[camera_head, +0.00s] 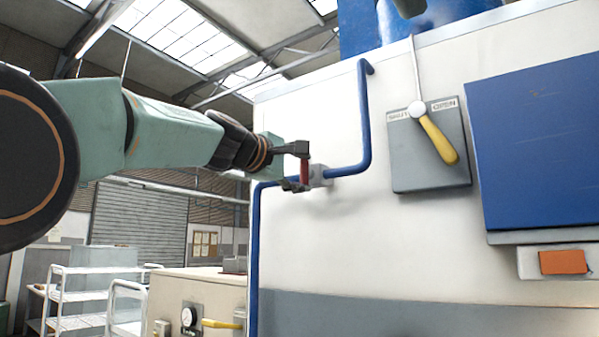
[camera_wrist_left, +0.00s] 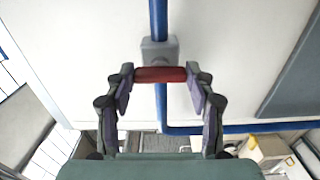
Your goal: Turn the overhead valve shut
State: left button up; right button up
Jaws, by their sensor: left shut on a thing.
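A valve with a grey body (camera_head: 320,175) sits on a blue pipe (camera_head: 365,115) along the white wall. Its red handle (camera_head: 304,173) also shows in the left wrist view (camera_wrist_left: 160,75), lying crosswise to the pipe there. My left gripper (camera_head: 298,166) is shut on the red handle, one finger at each end of it in the wrist view (camera_wrist_left: 160,85). The fingers partly hide the handle in the head view. My right gripper is in neither view.
Right of the valve, a grey plate (camera_head: 405,165) marked SHUT and OPEN carries a yellow lever (camera_head: 440,140) pointing down right. A blue panel (camera_head: 535,140) is farther right.

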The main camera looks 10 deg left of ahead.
pick_arm(q)
jog(key=shift+r, duration=0.15)
jog(key=o, duration=1.2)
jog(key=shift+w, duration=0.15)
jog(key=shift+c, duration=0.2)
jog(key=shift+s, duration=0.2)
